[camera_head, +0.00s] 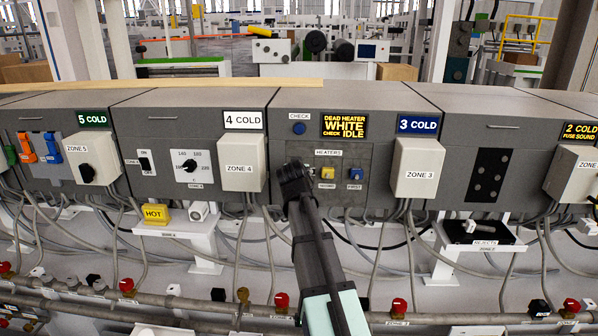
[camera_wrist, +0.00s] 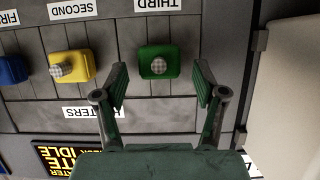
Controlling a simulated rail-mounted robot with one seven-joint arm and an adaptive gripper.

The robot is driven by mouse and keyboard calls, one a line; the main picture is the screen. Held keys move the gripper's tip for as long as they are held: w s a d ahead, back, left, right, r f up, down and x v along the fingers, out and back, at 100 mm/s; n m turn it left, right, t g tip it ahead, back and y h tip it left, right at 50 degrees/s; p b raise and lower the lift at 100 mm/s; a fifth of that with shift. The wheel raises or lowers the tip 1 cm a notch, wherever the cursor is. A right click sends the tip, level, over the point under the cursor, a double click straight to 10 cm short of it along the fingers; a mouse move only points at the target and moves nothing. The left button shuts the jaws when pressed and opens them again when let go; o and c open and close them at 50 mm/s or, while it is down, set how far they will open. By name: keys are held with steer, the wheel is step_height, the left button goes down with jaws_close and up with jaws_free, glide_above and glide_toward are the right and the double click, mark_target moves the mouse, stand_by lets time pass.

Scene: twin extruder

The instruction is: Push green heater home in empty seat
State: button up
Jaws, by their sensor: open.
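The green heater (camera_wrist: 158,62) is a green block with a round grey knob. It sits at the slot labelled THIRD on the grey heaters panel (camera_wrist: 160,117) in the wrist view, which shows the labels upside down. I cannot tell how deep it sits in its seat. My gripper (camera_wrist: 160,82) is open, with one finger on each side of the green heater and small gaps to it. In the head view my gripper (camera_head: 293,172) is at the panel's left part and hides the green heater.
A yellow heater (camera_wrist: 72,66) and a blue heater (camera_wrist: 12,69) sit beside it. A display (camera_head: 344,126) reads DEAD HEATER WHITE, CHECK IDLE. The zone 4 box (camera_head: 242,163) and zone 3 box (camera_head: 417,168) jut out on either side. A white block (camera_head: 199,211) and HOT box (camera_head: 156,214) are below left.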

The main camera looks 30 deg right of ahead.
steer(key=v, duration=1)
steer(key=shift+s+a+r, duration=0.15)
steer(key=shift+s, duration=0.2)
steer(key=s+a+f+n+g+y, duration=0.25)
steer(key=s+a+f, duration=0.2)
steer(key=f, duration=1.05)
steer(key=s+a+f+n+g+y, duration=0.1)
steer(key=s+a+f+g, duration=0.3)
steer(key=f, duration=1.2)
steer(key=s+a+f+n+g+y, duration=0.1)
steer(key=s+a+f+g+y, duration=0.35)
steer(key=f, duration=1.05)
steer(key=s+a+f+g, duration=0.2)
steer(key=s+f, duration=0.5)
steer(key=s, duration=0.5)
steer(key=s+a+f+n+g, duration=0.1)
steer(key=s+a+f+g, duration=0.1)
steer(key=s+f, duration=0.6)
steer(key=s+a+f+g+h, duration=0.1)
steer(key=s+a+f+g, duration=0.2)
steer(key=s+f, duration=0.5)
steer(key=s, duration=0.9)
steer(key=shift+s+n, duration=0.35)
